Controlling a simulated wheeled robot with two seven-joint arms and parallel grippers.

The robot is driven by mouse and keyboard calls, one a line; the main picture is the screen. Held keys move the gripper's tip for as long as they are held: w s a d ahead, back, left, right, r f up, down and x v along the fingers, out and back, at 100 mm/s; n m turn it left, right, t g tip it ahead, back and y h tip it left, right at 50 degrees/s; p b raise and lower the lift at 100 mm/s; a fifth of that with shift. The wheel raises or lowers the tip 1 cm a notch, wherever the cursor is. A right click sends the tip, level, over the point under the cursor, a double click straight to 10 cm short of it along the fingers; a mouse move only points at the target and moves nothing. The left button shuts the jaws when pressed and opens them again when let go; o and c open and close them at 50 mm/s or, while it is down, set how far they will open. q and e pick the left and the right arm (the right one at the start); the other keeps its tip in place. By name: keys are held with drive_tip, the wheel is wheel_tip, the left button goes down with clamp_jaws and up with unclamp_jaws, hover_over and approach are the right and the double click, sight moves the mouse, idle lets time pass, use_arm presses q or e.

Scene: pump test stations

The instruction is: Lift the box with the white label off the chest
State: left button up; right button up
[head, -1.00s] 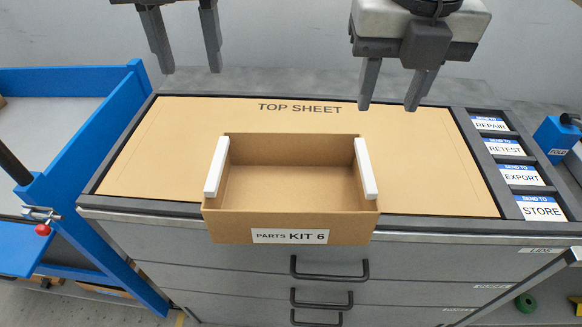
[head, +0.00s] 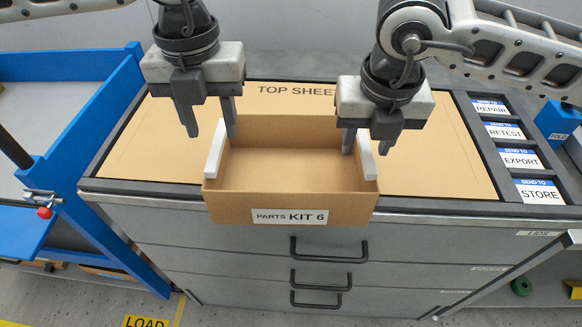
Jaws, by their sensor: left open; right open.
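The box (head: 240,208) is an open brown tray with a white label (head: 289,217) reading "PARTS KIT 6" on its front. It sits on the chest top (head: 440,165), at the front edge. White grips run along its left (head: 215,152) and right (head: 364,156) walls. My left gripper (head: 212,136) is open over the left grip, one finger outside the box and one inside. My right gripper (head: 365,153) is open over the right grip, one finger on each side of it. Neither is closed on the box; contact cannot be told.
A blue-framed cart (head: 105,150) stands at the left. A dark rack with white-and-blue cards (head: 520,160) lies along the chest's right end. Drawer handles (head: 328,250) stick out of the chest front. The tan sheet is clear beside the box.

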sight(217, 144)
use_arm(q)
drive_tip(key=shift+f, duration=1.55)
use_arm(e)
drive_tip(key=shift+w+f, duration=0.15)
drive_tip(key=shift+f, duration=0.6)
drive_tip(key=shift+w+f, duration=0.1)
drive_tip(key=shift+f, duration=0.65)
use_arm(q)
clamp_jaws()
use_arm(e)
clamp_jaws()
use_arm(q)
drive_tip(key=shift+r, duration=0.1)
